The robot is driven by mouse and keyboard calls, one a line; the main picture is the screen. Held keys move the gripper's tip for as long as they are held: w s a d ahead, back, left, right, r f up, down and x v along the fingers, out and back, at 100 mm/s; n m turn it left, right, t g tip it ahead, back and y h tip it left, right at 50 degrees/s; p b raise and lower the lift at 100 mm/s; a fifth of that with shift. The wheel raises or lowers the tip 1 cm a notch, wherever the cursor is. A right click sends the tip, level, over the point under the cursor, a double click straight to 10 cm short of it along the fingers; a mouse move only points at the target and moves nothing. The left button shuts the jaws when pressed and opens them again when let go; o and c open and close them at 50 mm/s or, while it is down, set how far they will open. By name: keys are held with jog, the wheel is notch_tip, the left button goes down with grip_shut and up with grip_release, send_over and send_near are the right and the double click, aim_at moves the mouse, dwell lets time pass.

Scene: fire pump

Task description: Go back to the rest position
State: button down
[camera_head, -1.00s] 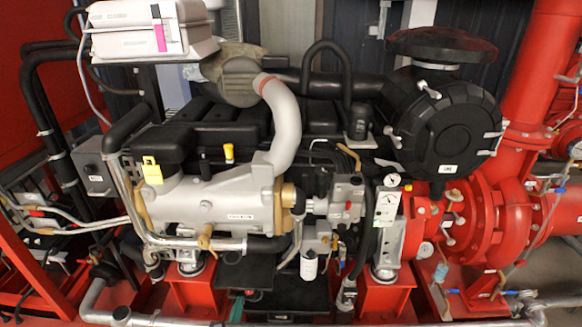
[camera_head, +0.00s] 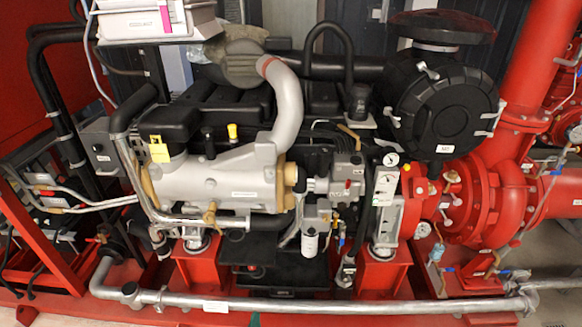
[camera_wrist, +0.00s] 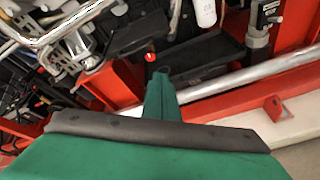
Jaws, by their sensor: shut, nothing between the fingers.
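My gripper (camera_wrist: 160,78) shows in the wrist view as a green body with a dark band and a narrow green tip pointing up the picture. Its fingers are together and hold nothing. It points toward the lower part of the fire pump unit, near the long silver pipe (camera_wrist: 250,68) and the red frame (camera_wrist: 110,82). I cannot tell whether it touches anything. There the fire pump engine (camera_head: 220,185) fills the middle, with a grey manifold, a yellow tag (camera_head: 159,149) and a black round air filter (camera_head: 445,108).
A silver pipe (camera_head: 260,305) runs along the front low edge of the red base. Red pump casing (camera_head: 480,205) and pipes stand at the right. A white box (camera_head: 155,22) sits at the top left. Pale floor (camera_wrist: 300,158) shows at the wrist view's lower right.

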jog(key=s+d+r+m+y, duration=0.1)
jog(key=s+d+m, duration=0.2)
jog(key=s+m, duration=0.6)
jog(key=s+d+r+m, duration=0.1)
jog(key=s+d+m, duration=0.3)
jog(key=s, duration=0.9)
jog(key=s+d+r+m+t+h, duration=0.1)
jog(key=s+d+r+m, duration=0.3)
jog(key=s+r+m, duration=1)
jog(key=m, duration=0.2)
jog(key=shift+d+r+m, duration=0.2)
jog(key=shift+r+m, duration=0.2)
jog(key=shift+s+a, duration=0.1)
